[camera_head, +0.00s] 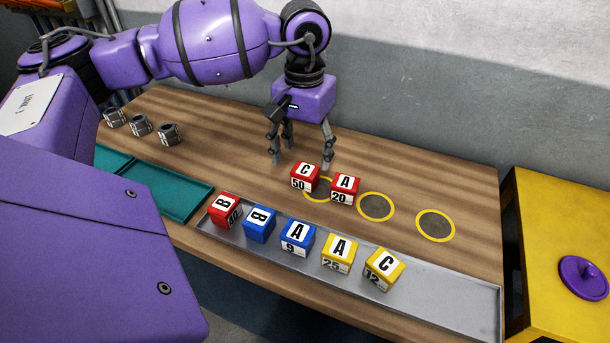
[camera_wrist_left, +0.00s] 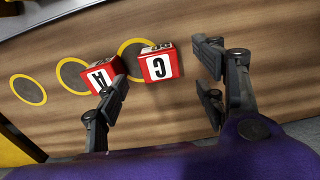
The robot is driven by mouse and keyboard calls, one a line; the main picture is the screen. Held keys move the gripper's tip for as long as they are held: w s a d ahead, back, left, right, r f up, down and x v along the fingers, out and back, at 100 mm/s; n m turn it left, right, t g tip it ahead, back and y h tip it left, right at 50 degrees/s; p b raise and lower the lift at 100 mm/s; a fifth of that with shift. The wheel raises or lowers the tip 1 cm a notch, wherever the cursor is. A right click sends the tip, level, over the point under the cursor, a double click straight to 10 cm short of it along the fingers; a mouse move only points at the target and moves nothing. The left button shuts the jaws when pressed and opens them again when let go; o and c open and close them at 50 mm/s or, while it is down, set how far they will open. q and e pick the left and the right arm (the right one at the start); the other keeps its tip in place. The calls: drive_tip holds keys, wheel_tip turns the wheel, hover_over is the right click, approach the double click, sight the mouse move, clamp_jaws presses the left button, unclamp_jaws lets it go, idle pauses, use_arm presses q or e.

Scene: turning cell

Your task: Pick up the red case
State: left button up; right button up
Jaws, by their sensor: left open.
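Three red cases show. The red case marked C 50 (camera_head: 304,178) and the one marked A 20 (camera_head: 344,190) sit close together on the wooden table, by the leftmost yellow ring. A third red case marked B 40 (camera_head: 226,209) is at the left end of the grey tray. My left gripper (camera_head: 302,162) is open and empty, just behind and above the C case. In the left wrist view, the C case (camera_wrist_left: 160,66) shows beyond the gap between the open fingers (camera_wrist_left: 156,92), and the A case (camera_wrist_left: 99,76) is beside the left finger. My right gripper is not in view.
The grey tray (camera_head: 455,297) also holds blue and yellow cases. Two ringed dark spots (camera_head: 375,206) (camera_head: 435,225) lie empty to the right. A teal tray (camera_head: 170,194) and metal parts (camera_head: 140,125) are at left. A yellow surface (camera_head: 545,215) stands at right.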

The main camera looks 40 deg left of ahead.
sight(305, 169)
use_arm(q)
drive_tip(key=f, duration=0.3)
drive_tip(key=f+p, duration=0.1)
drive_tip(key=f, duration=0.1)
drive_tip(key=shift+w+f, duration=0.2)
drive_tip(key=shift+f, duration=0.2)
drive_tip(key=c, duration=1.4)
